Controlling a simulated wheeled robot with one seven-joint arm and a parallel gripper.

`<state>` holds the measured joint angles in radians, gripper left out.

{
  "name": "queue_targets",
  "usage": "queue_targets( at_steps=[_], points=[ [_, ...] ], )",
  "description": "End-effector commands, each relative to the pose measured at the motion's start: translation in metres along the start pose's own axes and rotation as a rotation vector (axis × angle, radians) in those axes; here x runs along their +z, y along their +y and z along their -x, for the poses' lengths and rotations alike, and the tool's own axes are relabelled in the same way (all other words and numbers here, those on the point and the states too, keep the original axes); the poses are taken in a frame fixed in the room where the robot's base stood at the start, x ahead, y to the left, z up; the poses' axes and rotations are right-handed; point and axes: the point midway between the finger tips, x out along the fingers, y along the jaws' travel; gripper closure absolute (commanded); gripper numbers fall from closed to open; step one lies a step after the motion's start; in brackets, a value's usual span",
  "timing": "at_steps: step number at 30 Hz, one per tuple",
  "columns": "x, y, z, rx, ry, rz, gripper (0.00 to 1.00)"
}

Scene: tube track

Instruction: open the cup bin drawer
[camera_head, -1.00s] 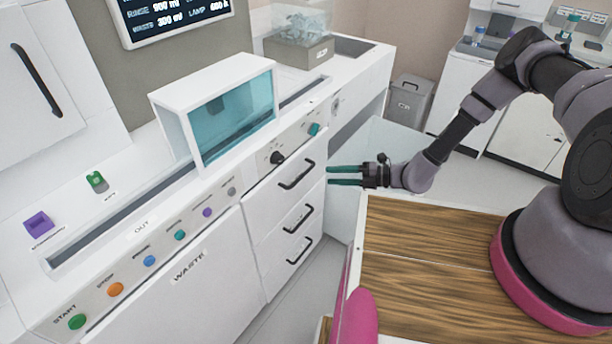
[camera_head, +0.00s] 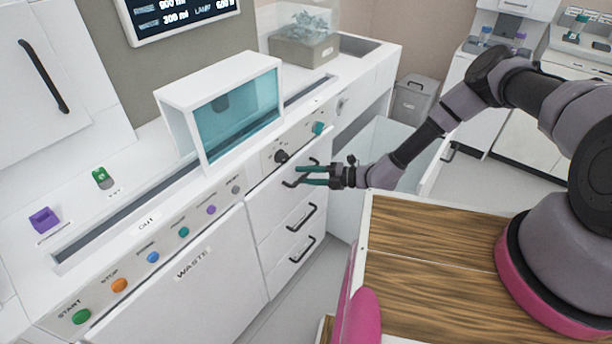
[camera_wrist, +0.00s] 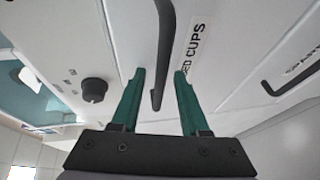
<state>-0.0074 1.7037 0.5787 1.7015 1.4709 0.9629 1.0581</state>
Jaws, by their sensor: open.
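The top drawer (camera_head: 262,208) is shut in the white counter, and its dark bar handle (camera_head: 288,183) shows beside my fingers. In the wrist view, its label (camera_wrist: 193,50) reads "...ED CUPS", with the start hidden behind a finger. My gripper (camera_head: 299,175) is open, with its two green fingers reaching the handle. In the wrist view, the handle (camera_wrist: 163,50) lies between the open fingertips (camera_wrist: 159,74), with a gap on each side. How deep the fingers reach around it is hard to tell.
Two more handled drawers (camera_head: 285,228) sit below. A black knob (camera_head: 281,156) is above the top drawer. A teal-windowed box (camera_head: 235,115) stands on the counter. A wood-topped surface (camera_head: 420,245) lies below my arm. Grey floor shows between it and the counter.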

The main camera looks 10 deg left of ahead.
Motion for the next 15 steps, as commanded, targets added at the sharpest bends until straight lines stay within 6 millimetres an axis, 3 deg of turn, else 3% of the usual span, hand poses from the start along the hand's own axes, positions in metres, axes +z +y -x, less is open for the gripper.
queue_targets(
  at_steps=[4,5,8,15],
  points=[
    [0.0000,0.0000,0.0002,0.000,0.000,0.000,0.55],
    [0.0000,0.0000,0.0002,0.000,0.000,0.000,0.63],
    [0.0000,0.0000,0.0003,0.000,0.000,0.000,1.00],
    [0.0000,0.0000,0.0005,0.000,0.000,0.000,1.00]
  ],
)
